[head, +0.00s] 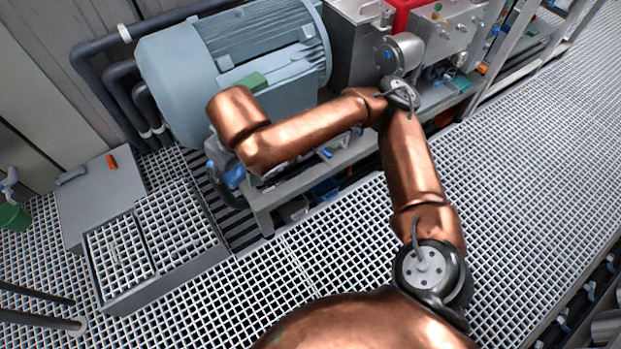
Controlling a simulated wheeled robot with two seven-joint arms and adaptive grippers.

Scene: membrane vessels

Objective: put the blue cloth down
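No blue cloth can be made out for certain. A small blue patch (325,188) shows low under the machine's frame, below my copper arm, too small and shaded to tell what it is. Another blue piece (234,175) shows at the left end of the frame, just below my arm's bent end, and it may be a fitting. One copper arm of mine rises from the bottom, bends, and reaches left in front of the motor. No gripper fingers show on it. My other gripper is not in view either.
A large grey-blue motor (180,75) stands on a grey frame (300,187) beside metal and red equipment. A grey box (95,195) with an orange object (112,161) on it is at left. A green bucket (13,217) stands far left. White grating (540,170) is open at right.

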